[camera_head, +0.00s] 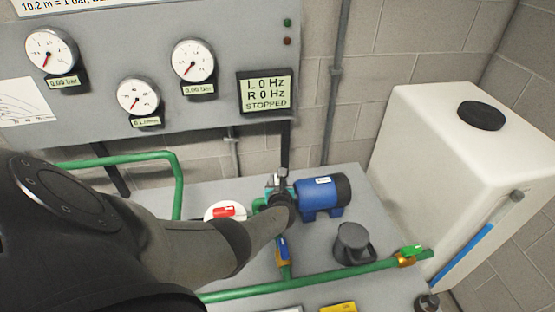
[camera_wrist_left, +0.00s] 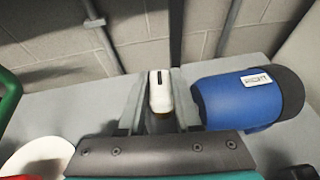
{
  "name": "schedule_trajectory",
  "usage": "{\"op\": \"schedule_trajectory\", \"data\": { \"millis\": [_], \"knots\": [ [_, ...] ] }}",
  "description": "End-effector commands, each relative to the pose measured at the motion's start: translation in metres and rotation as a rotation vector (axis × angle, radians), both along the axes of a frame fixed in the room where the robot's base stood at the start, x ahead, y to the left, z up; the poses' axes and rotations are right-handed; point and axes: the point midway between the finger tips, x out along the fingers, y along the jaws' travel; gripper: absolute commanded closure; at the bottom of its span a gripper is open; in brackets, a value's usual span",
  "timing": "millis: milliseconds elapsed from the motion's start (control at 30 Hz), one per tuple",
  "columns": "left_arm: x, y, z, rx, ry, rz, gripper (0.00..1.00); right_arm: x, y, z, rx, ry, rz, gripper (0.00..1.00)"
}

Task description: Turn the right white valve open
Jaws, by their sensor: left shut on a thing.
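The white valve handle (camera_wrist_left: 160,92) stands between the two fingers of my left gripper (camera_wrist_left: 160,108) in the left wrist view. The fingers are shut on it, and its top shows above them. In the head view my left gripper (camera_head: 280,186) is at the left end of the blue pump motor (camera_head: 319,196), which also shows in the left wrist view (camera_wrist_left: 243,98). My wrist hides most of the valve there, and its open or closed position cannot be told. My right gripper is not in view.
A white tank (camera_head: 435,140) stands at the right. The panel display (camera_head: 266,92) reads STOPPED.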

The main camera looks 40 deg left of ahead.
Motion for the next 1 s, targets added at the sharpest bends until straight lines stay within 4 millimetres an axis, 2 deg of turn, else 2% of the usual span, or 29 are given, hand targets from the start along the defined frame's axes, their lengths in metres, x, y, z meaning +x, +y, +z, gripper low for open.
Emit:
{"op": "schedule_trajectory", "data": {
  "millis": [300,833,867,1000],
  "knots": [
    [0.0012,0.0020,0.0019,0.005,-0.005,0.125,1.00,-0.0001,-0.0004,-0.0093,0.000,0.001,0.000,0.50],
    [0.0004,0.0019,0.0026,0.004,-0.003,0.149,1.00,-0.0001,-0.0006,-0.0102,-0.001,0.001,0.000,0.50],
    [0.0005,0.0018,0.0026,0.004,-0.003,0.149,0.66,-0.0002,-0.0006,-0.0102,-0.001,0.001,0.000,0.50],
    [0.0003,0.0012,0.0020,0.004,-0.002,0.147,0.50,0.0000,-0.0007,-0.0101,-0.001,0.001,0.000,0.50]
  ]
}}
